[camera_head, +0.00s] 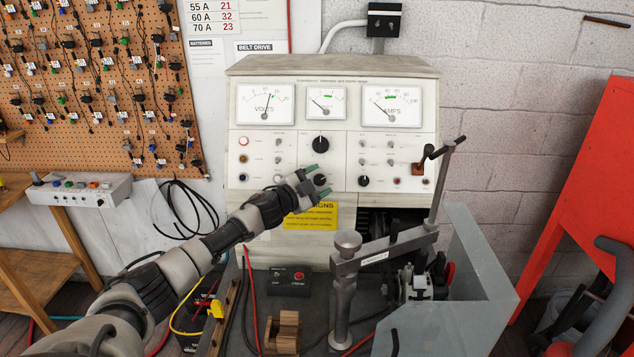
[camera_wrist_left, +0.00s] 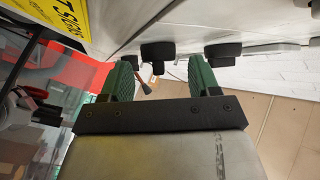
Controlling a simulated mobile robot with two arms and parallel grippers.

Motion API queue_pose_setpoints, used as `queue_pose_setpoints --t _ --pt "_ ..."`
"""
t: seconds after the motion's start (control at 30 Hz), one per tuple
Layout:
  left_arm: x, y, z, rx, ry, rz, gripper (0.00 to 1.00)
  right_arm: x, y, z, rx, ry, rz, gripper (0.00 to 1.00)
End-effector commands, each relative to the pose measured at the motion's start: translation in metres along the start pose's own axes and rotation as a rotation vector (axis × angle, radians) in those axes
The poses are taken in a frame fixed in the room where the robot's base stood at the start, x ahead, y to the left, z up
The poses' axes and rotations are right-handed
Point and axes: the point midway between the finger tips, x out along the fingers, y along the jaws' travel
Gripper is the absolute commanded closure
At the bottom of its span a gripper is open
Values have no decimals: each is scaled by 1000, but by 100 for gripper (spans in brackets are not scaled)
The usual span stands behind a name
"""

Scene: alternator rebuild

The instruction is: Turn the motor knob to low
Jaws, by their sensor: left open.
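The grey test bench panel (camera_head: 262,220) carries several black knobs; their labels are too small to read, so I cannot tell which is the motor knob. A large knob (camera_head: 320,144) sits below the middle gauge. A smaller knob (camera_head: 320,180) is below it, between the green fingertips of my left gripper (camera_head: 317,180). In the left wrist view my left gripper (camera_wrist_left: 162,75) is open, with a black knob (camera_wrist_left: 157,51) in line with the gap between its fingers. I cannot tell whether they touch. Another knob (camera_wrist_left: 222,54) is outside the right-hand finger. My right gripper is out of view.
A third black knob (camera_head: 363,181) is to the right on the panel. A yellow sign (camera_head: 312,216) is just below my gripper. A metal clamp post (camera_head: 344,280) and grey guard (camera_head: 482,265) stand in front. A red frame (camera_head: 590,150) is at the right.

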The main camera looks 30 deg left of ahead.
Motion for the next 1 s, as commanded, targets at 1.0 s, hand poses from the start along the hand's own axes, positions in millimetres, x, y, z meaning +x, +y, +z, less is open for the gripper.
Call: queue_pose_setpoints --t 1.0 --pt "-107 1 1 0 0 0 38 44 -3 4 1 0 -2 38"
